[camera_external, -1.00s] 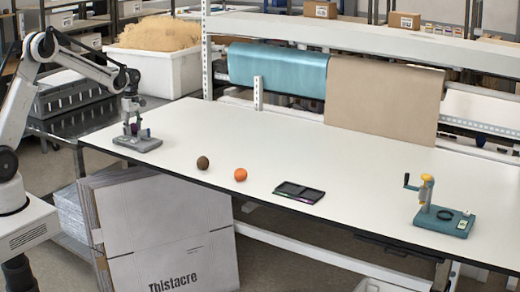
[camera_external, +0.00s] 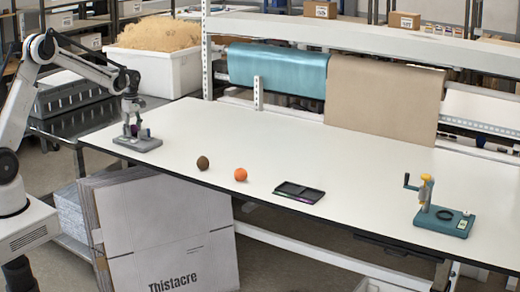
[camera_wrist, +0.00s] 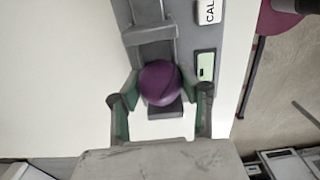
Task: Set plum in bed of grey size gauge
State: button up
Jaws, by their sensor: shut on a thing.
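The plum (camera_wrist: 160,82) is a dark purple ball. In the wrist view it sits between the green-padded fingers of my gripper (camera_wrist: 158,92), which is shut on it. The grey size gauge (camera_external: 138,145) stands at the left end of the white table. In the wrist view the gauge (camera_wrist: 150,33) extends behind and below the plum, with a small green display and a white label on its side. In the external view my gripper (camera_external: 133,127) is over the gauge and the plum is mostly hidden. I cannot tell whether the plum touches the bed.
A brown round fruit (camera_external: 203,163) and an orange (camera_external: 240,174) lie right of the gauge near the table's front edge. A dark divided tray (camera_external: 299,192) and a teal crank device (camera_external: 445,218) stand further right. The table's middle (camera_external: 300,145) is clear.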

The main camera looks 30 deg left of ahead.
jog(key=o, duration=1.3)
jog(key=shift+c, duration=0.2)
jog(key=shift+r+p, duration=1.75)
jog(key=shift+r, duration=2.2)
